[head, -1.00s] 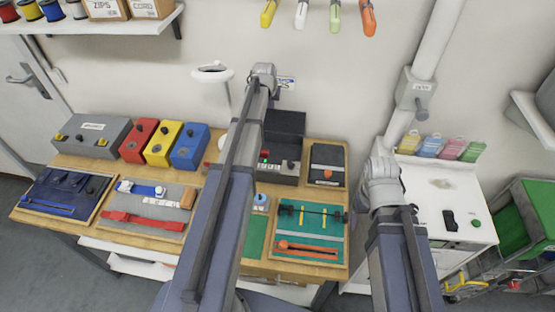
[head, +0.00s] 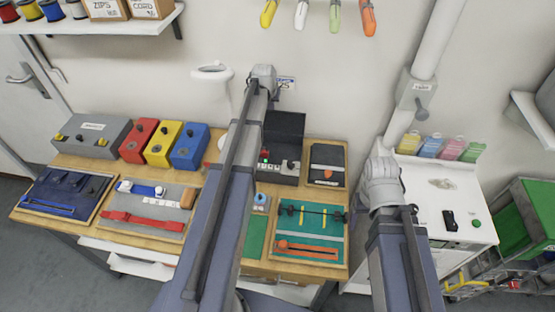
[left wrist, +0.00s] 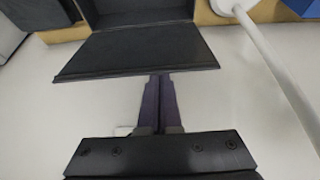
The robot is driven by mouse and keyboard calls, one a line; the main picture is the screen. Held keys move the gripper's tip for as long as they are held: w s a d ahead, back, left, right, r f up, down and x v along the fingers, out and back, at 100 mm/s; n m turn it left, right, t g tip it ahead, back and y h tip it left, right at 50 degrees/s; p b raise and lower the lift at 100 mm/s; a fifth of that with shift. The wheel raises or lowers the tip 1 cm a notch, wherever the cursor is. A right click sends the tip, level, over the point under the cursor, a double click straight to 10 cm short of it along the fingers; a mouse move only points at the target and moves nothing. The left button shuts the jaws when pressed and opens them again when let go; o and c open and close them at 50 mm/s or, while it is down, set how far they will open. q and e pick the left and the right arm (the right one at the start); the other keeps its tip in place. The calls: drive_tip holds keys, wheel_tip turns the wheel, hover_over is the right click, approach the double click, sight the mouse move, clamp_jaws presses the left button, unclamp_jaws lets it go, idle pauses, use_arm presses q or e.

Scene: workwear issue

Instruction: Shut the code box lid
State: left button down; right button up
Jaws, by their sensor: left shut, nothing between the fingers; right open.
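The code box (head: 277,170) is a dark box at the back of the bench, with small knobs and red and green spots on it. Its black lid (head: 285,125) stands up open at the rear. In the left wrist view the lid (left wrist: 140,50) spreads out as a dark panel from the box. My left gripper (left wrist: 160,78) is shut and empty, its fingertips at the lid's free edge; I cannot tell whether they touch it. In the head view my left arm covers part of the box's left side, and the left gripper is not clearly visible. My right gripper is hidden; only its arm shows.
Red, yellow and blue boxes (head: 188,147) stand left of the code box. A black tray (head: 327,165) lies close on its right. A white lamp (head: 212,72) rises behind the bench. A green mat with tools (head: 290,228) lies in front. A white cabinet (head: 455,200) stands right.

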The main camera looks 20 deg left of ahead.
use_arm(q)
drive_tip(key=shift+s+d, duration=0.25)
drive_tip(key=shift+s, duration=0.8)
drive_tip(key=shift+s+d+f+b, duration=0.2)
drive_tip(key=shift+s+f+b, duration=0.2)
drive_tip(key=shift+s, duration=0.25)
drive_tip(key=shift+s+d+f+b, duration=0.15)
drive_tip(key=shift+s+f+b, duration=0.2)
drive_tip(key=shift+s, duration=0.3)
drive_tip(key=s+f+b, duration=0.2)
drive_tip(key=s+b, duration=0.1)
drive_tip(key=shift+d+f, duration=0.3)
drive_tip(key=shift+d, duration=0.1)
drive_tip(key=shift+w, duration=0.1)
drive_tip(key=shift+f, duration=0.1)
